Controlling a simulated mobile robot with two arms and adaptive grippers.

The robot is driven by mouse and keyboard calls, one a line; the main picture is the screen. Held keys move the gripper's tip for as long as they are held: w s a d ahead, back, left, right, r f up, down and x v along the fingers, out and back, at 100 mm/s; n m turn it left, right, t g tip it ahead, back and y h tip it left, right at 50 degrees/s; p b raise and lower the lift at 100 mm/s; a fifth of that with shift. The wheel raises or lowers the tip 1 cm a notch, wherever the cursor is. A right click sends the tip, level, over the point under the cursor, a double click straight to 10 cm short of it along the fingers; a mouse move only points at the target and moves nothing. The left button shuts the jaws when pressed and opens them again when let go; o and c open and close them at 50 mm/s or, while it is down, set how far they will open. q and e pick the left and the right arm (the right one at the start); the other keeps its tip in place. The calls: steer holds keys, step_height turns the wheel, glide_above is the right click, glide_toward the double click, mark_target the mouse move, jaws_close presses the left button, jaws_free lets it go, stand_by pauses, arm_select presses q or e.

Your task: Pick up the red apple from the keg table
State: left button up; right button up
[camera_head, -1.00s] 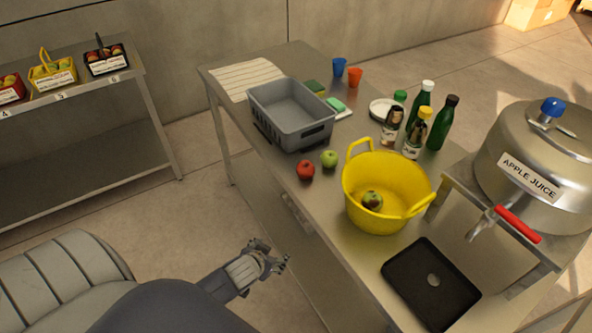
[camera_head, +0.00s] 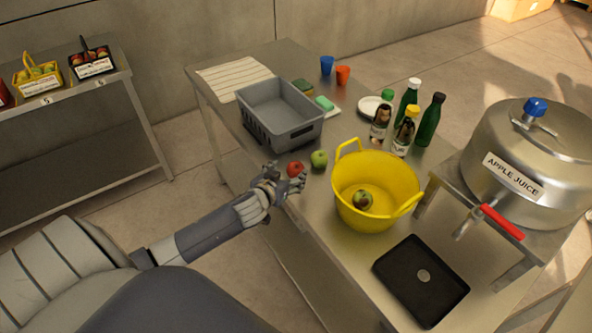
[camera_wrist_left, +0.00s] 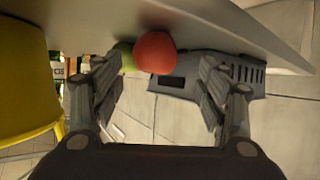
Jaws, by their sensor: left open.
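The red apple (camera_head: 295,169) sits on the metal keg table (camera_head: 345,255) near its front edge, beside a green apple (camera_head: 319,158). My left gripper (camera_head: 290,183) is open at the table edge, just in front of the red apple and partly overlapping it in the head view. In the left wrist view the red apple (camera_wrist_left: 155,52) lies ahead between the two open fingers (camera_wrist_left: 158,90), with the green apple (camera_wrist_left: 126,57) partly hidden beside it. I cannot tell whether a finger touches it. My right gripper is not in view.
A grey crate (camera_head: 262,124) stands behind the apples. A yellow tub (camera_head: 352,205) holding an apple stands to their right. Bottles (camera_head: 429,122), a black tray (camera_head: 400,275) and a steel apple juice keg (camera_head: 500,150) are further right. Open floor lies in front of the table.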

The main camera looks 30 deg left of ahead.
mark_target(294, 170)
arm_select(q)
steer(key=shift+w+a+f, duration=0.1)
steer(key=shift+w, duration=0.25)
steer(key=shift+w+f+p, duration=0.1)
steer(key=shift+w+p, duration=0.25)
steer(key=x, duration=0.3)
steer(key=shift+d+p, duration=0.25)
steer(key=shift+p, duration=0.15)
steer(key=shift+w+a+f, duration=0.1)
steer(key=shift+w+f, duration=0.25)
steer(key=shift+w, duration=0.2)
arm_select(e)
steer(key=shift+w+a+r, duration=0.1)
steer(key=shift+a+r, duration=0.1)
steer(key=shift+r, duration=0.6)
arm_select(q)
steer(key=c, duration=1.1)
